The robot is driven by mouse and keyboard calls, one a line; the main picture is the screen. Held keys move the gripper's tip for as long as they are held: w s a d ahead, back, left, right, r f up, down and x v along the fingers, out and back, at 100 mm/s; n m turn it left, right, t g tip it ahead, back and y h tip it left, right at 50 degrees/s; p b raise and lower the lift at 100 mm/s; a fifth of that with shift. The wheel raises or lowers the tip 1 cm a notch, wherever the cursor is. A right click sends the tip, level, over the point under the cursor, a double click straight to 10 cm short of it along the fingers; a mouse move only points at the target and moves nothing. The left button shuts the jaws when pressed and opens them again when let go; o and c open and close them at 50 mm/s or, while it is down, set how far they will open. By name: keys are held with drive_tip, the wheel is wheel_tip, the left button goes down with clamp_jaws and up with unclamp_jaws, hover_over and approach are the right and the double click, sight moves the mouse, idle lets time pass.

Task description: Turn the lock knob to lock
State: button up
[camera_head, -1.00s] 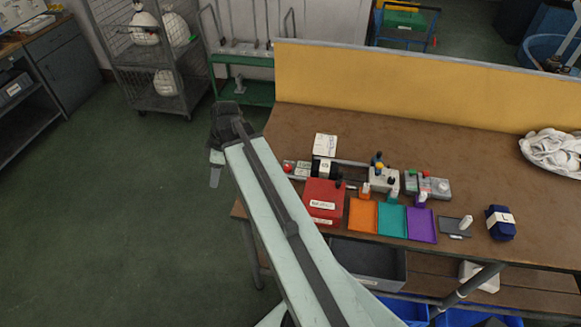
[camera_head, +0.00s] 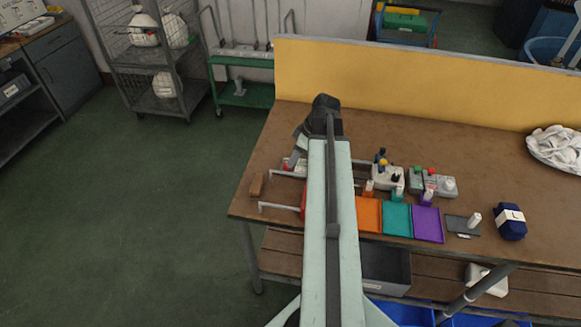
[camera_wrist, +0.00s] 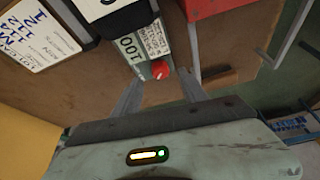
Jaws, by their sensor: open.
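The red knob (camera_wrist: 160,69) sits at the end of a narrow grey panel (camera_wrist: 140,45) with white labels in the wrist view. My gripper (camera_wrist: 159,76) is open, with one finger on each side of the knob's near side. I cannot tell whether either finger touches the knob. In the head view my gripper (camera_head: 292,164) reaches down at the left end of the bench, and my wrist and arm hide most of the lock unit there.
The brown bench (camera_head: 480,150) has a yellow back panel (camera_head: 400,85). Orange (camera_head: 368,214), teal (camera_head: 397,218) and purple (camera_head: 428,224) trays lie right of my arm. A red box (camera_wrist: 215,6) is close to the knob. A brown block (camera_head: 257,184) lies near the bench's left edge.

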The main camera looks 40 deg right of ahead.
drive_tip(key=b+x, duration=0.2)
drive_tip(key=x, duration=0.2)
drive_tip(key=shift+f+b, duration=0.3)
drive_tip(key=shift+b, duration=0.1)
drive_tip(key=shift+r, duration=0.15)
clamp_jaws()
drive_tip(key=shift+a+m+h, duration=0.3)
drive_tip(key=shift+m+h, duration=0.1)
drive_tip(key=shift+m, duration=0.7)
drive_tip(key=shift+m+t+h, duration=0.3)
drive_tip(key=shift+m+h, duration=0.2)
drive_tip(key=shift+m, duration=0.7)
